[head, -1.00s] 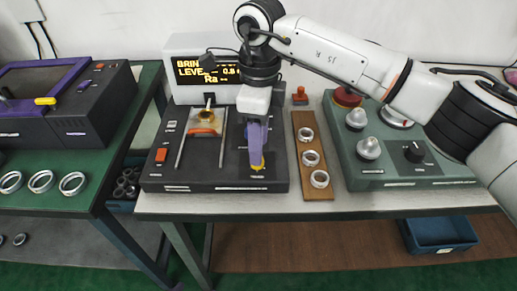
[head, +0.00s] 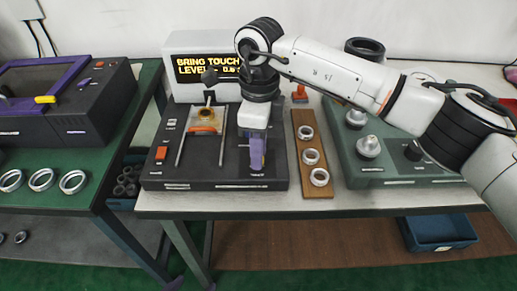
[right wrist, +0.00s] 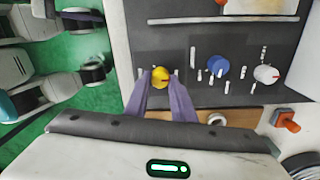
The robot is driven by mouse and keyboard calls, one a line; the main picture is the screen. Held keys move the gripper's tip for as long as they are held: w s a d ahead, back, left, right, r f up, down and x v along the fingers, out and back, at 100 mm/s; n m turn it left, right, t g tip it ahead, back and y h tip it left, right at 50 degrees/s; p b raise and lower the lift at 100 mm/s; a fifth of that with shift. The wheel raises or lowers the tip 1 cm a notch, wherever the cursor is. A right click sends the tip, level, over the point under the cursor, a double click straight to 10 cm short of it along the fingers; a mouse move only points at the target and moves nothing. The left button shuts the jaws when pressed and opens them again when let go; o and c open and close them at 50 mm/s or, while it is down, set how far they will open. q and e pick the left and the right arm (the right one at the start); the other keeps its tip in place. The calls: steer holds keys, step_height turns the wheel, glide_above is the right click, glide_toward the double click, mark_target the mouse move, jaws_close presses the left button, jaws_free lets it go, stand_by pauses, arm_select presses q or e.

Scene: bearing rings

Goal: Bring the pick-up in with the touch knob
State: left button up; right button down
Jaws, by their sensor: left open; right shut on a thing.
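My right gripper (head: 257,168) points down at the front right of the black measuring unit (head: 215,178). In the right wrist view its purple fingers are shut on a yellow knob (right wrist: 160,74), the likely touch knob; its label is unreadable. In the head view the gripper hides this knob. The dark pick-up (head: 210,77) stands at the back of the unit, above a small ring piece (head: 206,114) between two rails. I cannot tell whether they touch. The display (head: 207,67) reads "BRING TOUCH" and "LEVEL", its right part covered. My left gripper is not in view.
A blue knob (right wrist: 218,66) and a white knob (right wrist: 266,74) sit beside the yellow one. A wooden board (head: 315,188) with three rings lies right of the unit, then a green console (head: 385,176). A red stamp-like object (head: 300,94) stands behind the board.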

arm_select(q)
steer(key=shift+s+f, duration=0.15)
steer(key=shift+f, duration=0.05)
arm_select(e)
steer(key=shift+m+b, duration=0.3)
steer(key=shift+m, duration=0.5)
steer(key=shift+m+b, duration=0.35)
steer(key=shift+m, duration=0.85)
steer(key=m, duration=0.2)
steer(key=shift+s+m+b, duration=0.1)
steer(key=shift+m+b, duration=0.25)
steer(key=shift+m, duration=0.05)
steer(key=m+b, duration=0.1)
steer(key=m, duration=0.3)
steer(key=shift+a+m, duration=0.1)
steer(key=shift+m, duration=0.9)
arm_select(q)
steer(key=shift+w+d+f+b, duration=0.15)
steer(key=shift+w+d+f, duration=0.1)
steer(key=shift+f, duration=0.15)
steer(key=shift+w+d+f+b, duration=0.1)
steer(key=shift+d+f+b, duration=0.1)
steer(key=shift+f, duration=0.2)
arm_select(e)
steer(key=shift+r+m, duration=0.1)
steer(key=shift+m, duration=0.2)
